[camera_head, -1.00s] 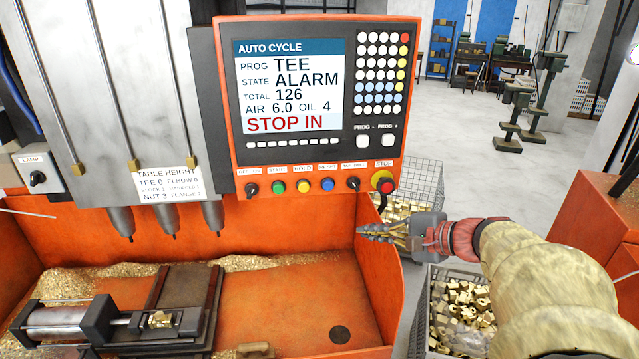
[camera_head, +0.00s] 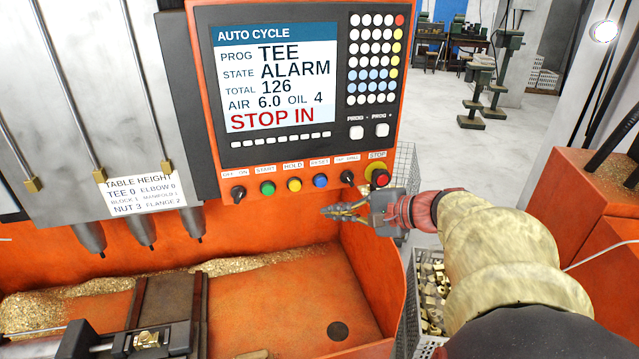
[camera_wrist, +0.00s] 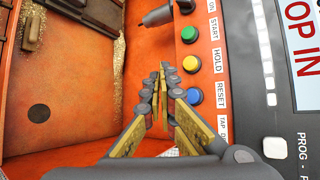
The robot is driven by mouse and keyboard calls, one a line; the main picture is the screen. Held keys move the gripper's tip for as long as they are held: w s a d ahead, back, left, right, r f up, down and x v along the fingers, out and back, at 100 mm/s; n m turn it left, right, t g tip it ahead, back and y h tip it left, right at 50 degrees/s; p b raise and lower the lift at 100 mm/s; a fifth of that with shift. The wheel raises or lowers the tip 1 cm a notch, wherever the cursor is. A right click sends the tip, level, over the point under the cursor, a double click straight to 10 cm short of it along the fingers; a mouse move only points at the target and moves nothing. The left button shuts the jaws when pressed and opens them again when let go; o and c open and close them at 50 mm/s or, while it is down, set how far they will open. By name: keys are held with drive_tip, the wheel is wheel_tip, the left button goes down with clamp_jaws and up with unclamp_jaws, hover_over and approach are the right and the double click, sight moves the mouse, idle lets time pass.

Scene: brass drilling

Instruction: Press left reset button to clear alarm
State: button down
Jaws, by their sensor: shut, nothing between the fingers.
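The blue reset button (camera_head: 320,181), labelled RESET, sits in the button row below the orange control panel's screen. The screen (camera_head: 277,78) reads STATE ALARM and STOP IN. My gripper (camera_head: 326,212) is shut and empty, its fingertips just below the blue button in the head view. In the wrist view the blue reset button (camera_wrist: 194,96) is just right of my closed fingers (camera_wrist: 164,68). I cannot tell whether they touch the panel; a gap shows beside the button.
The yellow HOLD button (camera_head: 294,184) and green START button (camera_head: 267,188) are left of the reset button. A red STOP button (camera_head: 381,178) and a dark knob (camera_head: 347,177) are to its right. Drill spindles (camera_head: 145,234) hang at the left. A basket of brass parts (camera_head: 432,290) stands below.

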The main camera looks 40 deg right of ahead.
sight(324, 187)
drive_tip(key=w+d, duration=0.3)
drive_tip(key=w, duration=0.5)
drive_tip(key=shift+d+p, duration=0.2)
drive_tip(key=shift+p, duration=0.2)
idle(1.2)
drive_tip(key=shift+w+d, duration=0.15)
drive_tip(key=shift+w, duration=0.2)
drive_tip(key=shift+w+d+b, duration=0.15)
drive_tip(key=shift+w+b, duration=0.3)
idle(0.9)
drive_tip(key=shift+s, duration=0.1)
drive_tip(key=shift+s+a+b, duration=0.35)
drive_tip(key=shift+s+b, duration=0.1)
drive_tip(key=shift+s, duration=0.3)
